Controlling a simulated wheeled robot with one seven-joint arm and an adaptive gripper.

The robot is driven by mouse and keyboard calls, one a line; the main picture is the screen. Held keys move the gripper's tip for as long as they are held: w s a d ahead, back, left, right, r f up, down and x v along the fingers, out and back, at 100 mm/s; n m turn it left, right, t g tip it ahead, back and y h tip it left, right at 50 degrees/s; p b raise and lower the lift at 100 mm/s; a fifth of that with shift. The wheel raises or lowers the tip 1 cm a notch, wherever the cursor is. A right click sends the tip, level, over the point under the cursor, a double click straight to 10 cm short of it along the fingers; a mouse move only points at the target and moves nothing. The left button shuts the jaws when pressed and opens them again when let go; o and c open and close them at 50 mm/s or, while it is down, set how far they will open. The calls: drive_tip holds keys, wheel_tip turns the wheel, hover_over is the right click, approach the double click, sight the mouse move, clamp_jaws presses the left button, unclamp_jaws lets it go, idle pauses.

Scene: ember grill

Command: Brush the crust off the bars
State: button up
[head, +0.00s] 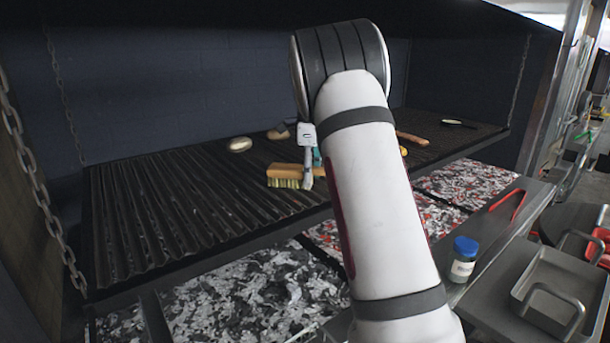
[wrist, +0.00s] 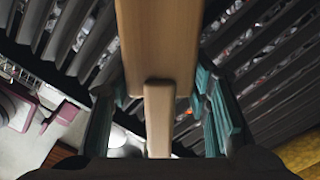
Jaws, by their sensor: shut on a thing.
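A brush with a pale wooden block and yellowish bristles (head: 286,182) is at the front middle of the grill in the head view. My gripper (head: 315,165) is shut on its wooden handle, mostly hidden by my arm. In the wrist view the brush's wood (wrist: 157,45) runs between the teal fingers of my gripper (wrist: 159,105). The bristles point down at the dark ridged bars (head: 165,215); I cannot tell whether they touch. I cannot make out crust apart from the dark bars.
A tan rounded object (head: 239,144) and another (head: 278,133) lie at the back of the grill. A wooden-handled item (head: 411,138) lies to the right. Chains (head: 57,90) hang at the sides. A blue-lidded jar (head: 463,258) stands on the front ledge. The left bars are clear.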

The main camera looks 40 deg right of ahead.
drive_tip(key=shift+d+r+b, duration=0.1)
drive_tip(key=shift+d+b, duration=0.2)
drive_tip(key=shift+d, duration=2.7)
drive_tip(key=shift+r, duration=0.15)
drive_tip(key=shift+r+p, duration=1.05)
drive_tip(key=shift+r, duration=1.85)
drive_tip(key=shift+r+p, duration=0.4)
drive_tip(key=shift+r, duration=1.1)
